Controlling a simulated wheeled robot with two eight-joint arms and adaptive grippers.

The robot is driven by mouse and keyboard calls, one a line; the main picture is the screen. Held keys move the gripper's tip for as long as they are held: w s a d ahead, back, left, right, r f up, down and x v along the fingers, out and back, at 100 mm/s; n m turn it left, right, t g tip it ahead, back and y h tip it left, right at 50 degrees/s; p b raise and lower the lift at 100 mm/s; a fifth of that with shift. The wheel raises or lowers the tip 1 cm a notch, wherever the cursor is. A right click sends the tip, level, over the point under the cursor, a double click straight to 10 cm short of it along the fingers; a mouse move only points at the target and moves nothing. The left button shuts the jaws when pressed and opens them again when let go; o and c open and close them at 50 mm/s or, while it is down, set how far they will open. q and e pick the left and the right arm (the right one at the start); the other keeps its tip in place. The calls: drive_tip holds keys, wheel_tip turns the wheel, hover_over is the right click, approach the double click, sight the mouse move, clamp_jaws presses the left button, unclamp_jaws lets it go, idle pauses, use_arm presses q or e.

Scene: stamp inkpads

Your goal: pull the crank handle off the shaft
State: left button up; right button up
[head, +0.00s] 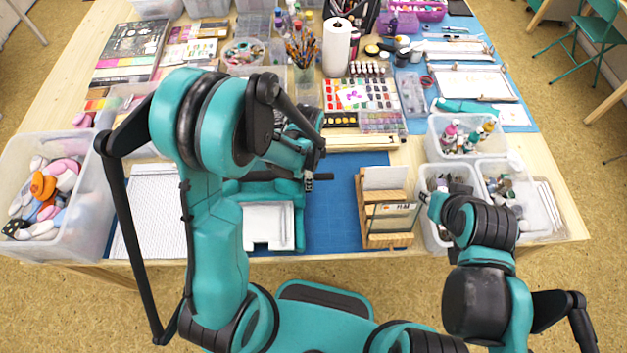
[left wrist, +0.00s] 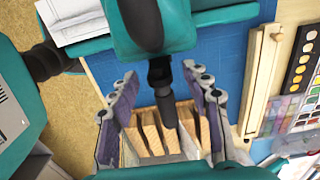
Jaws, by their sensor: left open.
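The crank handle (left wrist: 163,85) is a dark rod with a wider grip, hanging from the dark shaft end of a teal machine (left wrist: 200,20) in the left wrist view. In the head view, the handle (head: 319,177) shows as a small dark piece beside the machine (head: 299,215). My left gripper (left wrist: 159,76) is open, with one finger on each side of the handle and visible gaps between. In the head view, my left arm hides most of this gripper. My right gripper (head: 428,201) is beside a wooden card holder; its fingers are too small to read.
The wooden holder (head: 366,238) with cards stands right of the machine. Clear bins (head: 434,236) stand near my right arm, and another bin (head: 90,240) with colourful pads is at left. Paints and paper towels crowd the back. Blue mat (head: 335,215) is bare between machine and holder.

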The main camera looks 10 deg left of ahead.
use_arm(q)
clamp_jaws()
drive_tip(key=shift+d, duration=0.2)
drive_tip(key=shift+w+d, duration=0.2)
drive_tip(key=shift+d, duration=0.4)
drive_tip(key=shift+d, duration=0.1)
drive_tip(key=shift+w+d, duration=0.15)
drive_tip(key=shift+d, duration=0.2)
